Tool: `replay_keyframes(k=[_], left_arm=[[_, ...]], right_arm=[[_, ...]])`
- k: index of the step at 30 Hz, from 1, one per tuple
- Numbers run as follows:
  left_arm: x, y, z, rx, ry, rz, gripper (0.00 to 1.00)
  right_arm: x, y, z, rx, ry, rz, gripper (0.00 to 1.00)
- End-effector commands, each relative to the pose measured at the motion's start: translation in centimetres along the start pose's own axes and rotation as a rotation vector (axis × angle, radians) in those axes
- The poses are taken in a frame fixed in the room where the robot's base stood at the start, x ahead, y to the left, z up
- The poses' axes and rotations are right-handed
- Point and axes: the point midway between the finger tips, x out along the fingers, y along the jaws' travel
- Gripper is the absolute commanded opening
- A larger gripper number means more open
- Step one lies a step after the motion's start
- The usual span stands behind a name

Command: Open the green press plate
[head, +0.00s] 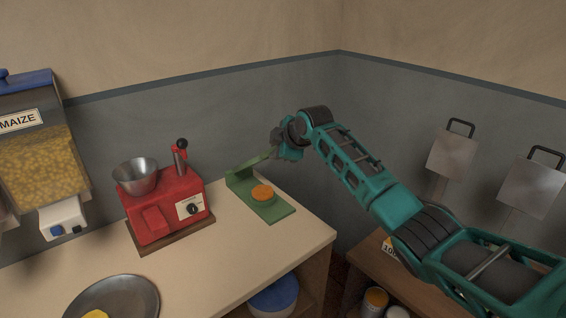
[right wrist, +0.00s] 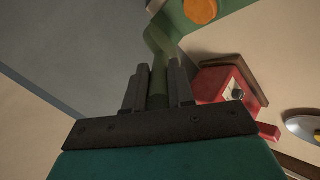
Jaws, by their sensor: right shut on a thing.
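The green press (head: 277,212) stands on the counter near its right end. An orange disc (head: 263,192) lies on its lower plate and also shows in the right wrist view (right wrist: 201,10). The upper green part (head: 239,181) stands raised at the back left of the press, and a green bar (head: 258,160) runs from it up to my right gripper (head: 276,154). In the right wrist view the dark fingers (right wrist: 158,88) are shut on this green bar, which passes between them. The fingertips are small in the head view. My left gripper is not in view.
A red machine (head: 155,222) with a metal bowl (head: 135,176) stands left of the press. A metal plate (head: 135,296) lies at the front left. A maize dispenser (head: 42,160) hangs on the left wall. A lower wooden surface is at the right.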

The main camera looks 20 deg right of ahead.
Motion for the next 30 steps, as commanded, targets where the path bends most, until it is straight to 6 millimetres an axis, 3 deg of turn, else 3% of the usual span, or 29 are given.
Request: replay_keyframes(k=[10,29,30], left_arm=[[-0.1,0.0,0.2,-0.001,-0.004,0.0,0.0],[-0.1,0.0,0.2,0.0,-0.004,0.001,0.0],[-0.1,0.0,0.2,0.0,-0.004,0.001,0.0]], right_arm=[[-0.1,2.2,-1.2,-0.008,-0.049,-0.066,0.0],[0.0,2.6,-1.5,-0.013,-0.061,-0.086,0.0],[0.0,2.6,-1.5,-0.013,-0.061,-0.086,0.26]])
